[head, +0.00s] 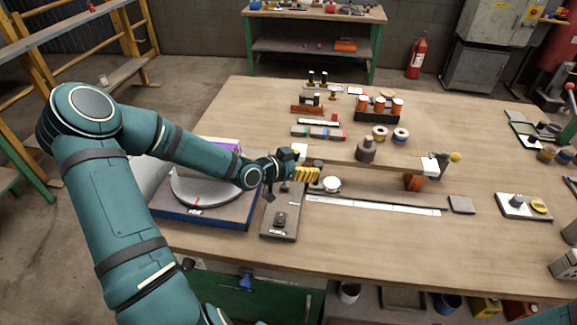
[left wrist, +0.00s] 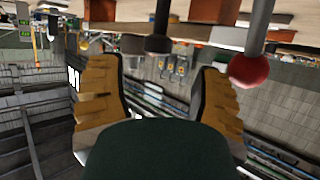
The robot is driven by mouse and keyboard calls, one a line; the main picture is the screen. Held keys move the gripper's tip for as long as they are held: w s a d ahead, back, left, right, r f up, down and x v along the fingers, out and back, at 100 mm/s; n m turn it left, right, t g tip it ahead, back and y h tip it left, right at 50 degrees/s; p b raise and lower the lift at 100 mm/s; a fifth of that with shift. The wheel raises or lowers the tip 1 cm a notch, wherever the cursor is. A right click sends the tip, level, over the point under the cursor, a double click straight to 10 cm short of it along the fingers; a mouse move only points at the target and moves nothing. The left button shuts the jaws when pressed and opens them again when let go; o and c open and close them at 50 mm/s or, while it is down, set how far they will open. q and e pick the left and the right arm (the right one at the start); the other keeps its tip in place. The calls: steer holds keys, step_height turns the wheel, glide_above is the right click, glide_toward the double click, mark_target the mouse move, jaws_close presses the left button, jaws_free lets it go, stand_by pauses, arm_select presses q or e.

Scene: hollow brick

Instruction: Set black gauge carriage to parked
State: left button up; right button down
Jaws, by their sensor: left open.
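My left gripper (head: 308,173), with yellow ribbed fingers, is over the table just above the far end of a dark grey board. In the left wrist view its two fingers (left wrist: 157,72) are spread apart, with nothing clasped. A black knob on a stem (left wrist: 158,43) shows between and beyond the fingertips there, and a red ball knob (left wrist: 248,70) is beside the right finger. I cannot tell for sure which part is the black gauge carriage. A small black block (head: 280,218) sits on the grey board (head: 270,232). My right gripper is not in view.
A blue-edged base with a grey curved plate (head: 205,187) stands left of the board. A long white scale strip (head: 375,207) lies to the right. A dark cylinder (head: 365,151) and a post with a yellow knob (head: 455,157) stand farther back. The front table strip is clear.

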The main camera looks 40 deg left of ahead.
arm_select(q)
steer(key=v, duration=0.7)
stand_by(0.6)
